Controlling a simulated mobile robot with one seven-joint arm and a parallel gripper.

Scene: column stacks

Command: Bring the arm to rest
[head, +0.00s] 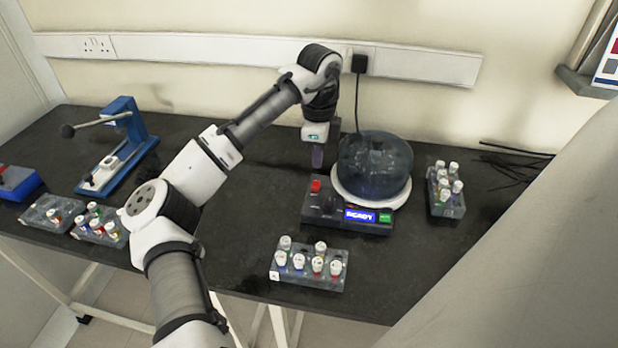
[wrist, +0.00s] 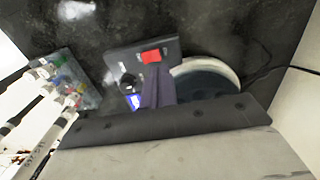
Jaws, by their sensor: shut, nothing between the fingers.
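My arm reaches up from the front of the head view and bends down at the wrist above the black bench. My gripper (head: 318,157) points down just left of the round clear-lidded machine (head: 375,165), above its red-knobbed base. In the wrist view my gripper's fingers (wrist: 155,88) are together and empty, with the machine's red switch (wrist: 151,56) just beyond them. The machine's display (head: 367,217) is lit blue and seems to read "READY".
A tube rack (head: 309,270) stands in front of the machine, another rack (head: 446,190) at its right. Two racks (head: 45,213) (head: 100,228) sit at left near a blue lever press (head: 118,150). Dark cables (head: 515,165) lie at right. The bench behind my arm is largely clear.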

